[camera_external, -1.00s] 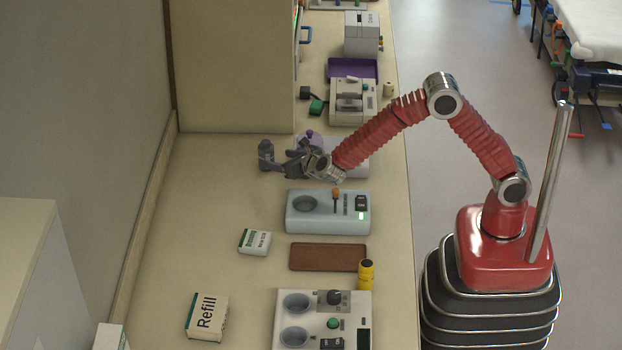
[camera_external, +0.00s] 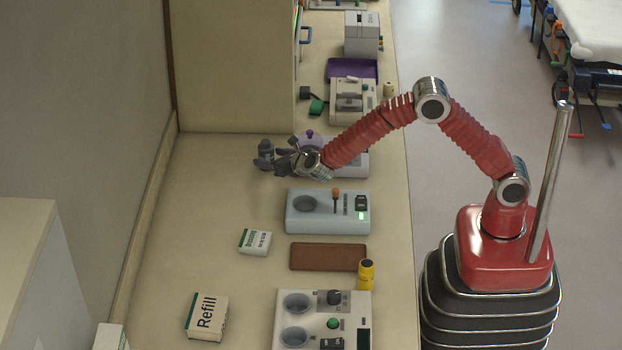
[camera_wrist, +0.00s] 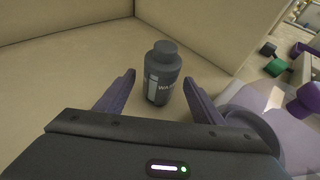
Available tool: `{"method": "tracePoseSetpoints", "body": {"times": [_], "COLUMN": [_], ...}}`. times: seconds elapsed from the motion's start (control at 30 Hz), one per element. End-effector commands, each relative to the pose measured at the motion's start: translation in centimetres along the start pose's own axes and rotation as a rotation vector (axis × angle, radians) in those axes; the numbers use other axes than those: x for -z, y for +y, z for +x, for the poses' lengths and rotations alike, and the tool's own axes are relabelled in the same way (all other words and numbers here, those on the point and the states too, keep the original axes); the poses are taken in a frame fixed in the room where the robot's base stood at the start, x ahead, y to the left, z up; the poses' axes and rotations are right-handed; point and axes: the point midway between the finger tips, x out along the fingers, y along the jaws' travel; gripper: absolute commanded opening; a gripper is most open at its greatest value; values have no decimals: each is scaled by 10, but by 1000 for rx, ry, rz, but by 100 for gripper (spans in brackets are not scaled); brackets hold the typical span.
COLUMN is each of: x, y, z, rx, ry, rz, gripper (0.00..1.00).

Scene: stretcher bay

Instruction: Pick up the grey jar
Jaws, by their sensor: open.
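The grey jar (camera_wrist: 162,78) stands upright on the counter in the wrist view, with a dark cap and a pale label. It also shows in the external view (camera_external: 265,149), near the back left part of the counter. My gripper (camera_wrist: 160,92) is open, with one finger on each side of the jar in the wrist view. In the external view my gripper (camera_external: 268,159) is right at the jar and partly overlaps it. I cannot tell whether a finger touches it.
A device with a purple knob (camera_wrist: 300,100) stands close to the right of my gripper. A grey device (camera_external: 328,222) with an orange-topped lever is nearer the camera. A white box (camera_external: 255,242) and a brown tray (camera_external: 328,257) lie nearer still. The counter left of the jar is clear.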

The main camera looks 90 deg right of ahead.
Motion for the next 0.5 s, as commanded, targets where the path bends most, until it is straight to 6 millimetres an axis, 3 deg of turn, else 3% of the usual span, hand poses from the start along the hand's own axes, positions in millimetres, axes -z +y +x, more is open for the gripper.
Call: {"method": "tracePoseSetpoints", "body": {"times": [0.4,0.5], "x": [0,0], "y": [0,0], "z": [-1,-1], "rx": [-1,-1], "ry": [0,0], "rz": [0,0], "gripper": [62,55]}}
